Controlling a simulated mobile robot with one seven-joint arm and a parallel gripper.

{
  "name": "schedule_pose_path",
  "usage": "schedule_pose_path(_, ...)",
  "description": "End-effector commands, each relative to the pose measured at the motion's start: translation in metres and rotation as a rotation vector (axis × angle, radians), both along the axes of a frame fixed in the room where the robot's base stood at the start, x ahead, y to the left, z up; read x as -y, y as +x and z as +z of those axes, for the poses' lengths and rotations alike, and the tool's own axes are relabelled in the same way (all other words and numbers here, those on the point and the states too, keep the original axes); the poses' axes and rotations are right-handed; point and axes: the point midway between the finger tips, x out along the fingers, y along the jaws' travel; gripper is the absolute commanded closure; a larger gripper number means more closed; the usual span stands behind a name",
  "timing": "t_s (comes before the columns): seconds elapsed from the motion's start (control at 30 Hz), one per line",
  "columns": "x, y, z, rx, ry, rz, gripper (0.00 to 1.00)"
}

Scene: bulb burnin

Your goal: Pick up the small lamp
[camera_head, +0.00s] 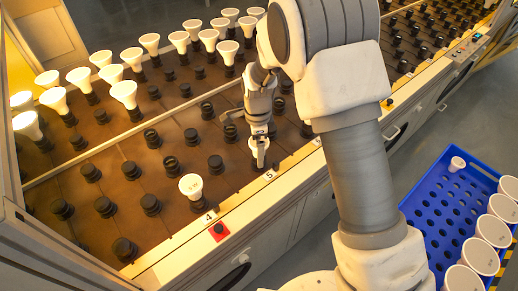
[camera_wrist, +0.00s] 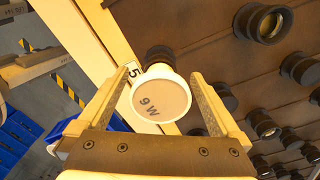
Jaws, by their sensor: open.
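A small white lamp (camera_wrist: 160,97) with a round face marked "9 W" stands in a black socket (camera_wrist: 158,54) beside the label 5. My gripper (camera_wrist: 162,98) is open, with one finger on each side of the lamp's face in the wrist view. I cannot tell whether either finger touches it. In the head view my gripper (camera_head: 260,158) points down at the rack's front edge by the label 5, where the lamp (camera_head: 258,142) is partly hidden by it. Another white lamp (camera_head: 190,186) stands in a socket near the label 4.
Empty black sockets (camera_head: 171,164) surround my gripper on the brown rack (camera_head: 130,190). Larger white lamps (camera_head: 124,94) fill the back rows. A blue crate (camera_head: 424,205) at the right holds a small lamp (camera_head: 457,163) and several larger ones (camera_head: 480,256).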

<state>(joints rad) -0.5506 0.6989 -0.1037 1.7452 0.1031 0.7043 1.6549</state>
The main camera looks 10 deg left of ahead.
Motion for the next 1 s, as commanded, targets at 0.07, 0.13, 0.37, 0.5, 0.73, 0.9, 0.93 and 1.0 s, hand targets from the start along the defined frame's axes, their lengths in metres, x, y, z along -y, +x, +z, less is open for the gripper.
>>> schedule_pose_path(0.07, -0.0002, 0.0001, -0.0077, 0.000, 0.000, 0.000, 0.00)
schedule_pose_path(0.13, -0.0003, 0.0004, -0.0083, 0.002, 0.001, 0.000, 0.00)
schedule_pose_path(0.37, -0.0003, 0.0004, -0.0076, 0.002, 0.001, 0.000, 0.16)
schedule_pose_path(0.5, -0.0003, 0.0005, -0.0074, 0.002, 0.001, 0.000, 0.41)
schedule_pose_path(0.73, -0.0003, 0.0005, -0.0073, 0.002, 0.001, 0.000, 0.83)
schedule_pose_path(0.9, -0.0003, 0.0007, -0.0071, 0.002, 0.001, 0.000, 0.84)
schedule_pose_path(0.93, -0.0003, 0.0007, -0.0070, 0.002, 0.001, 0.000, 0.84)
schedule_pose_path(1.0, -0.0004, 0.0008, -0.0057, 0.003, 0.002, 0.000, 0.84)
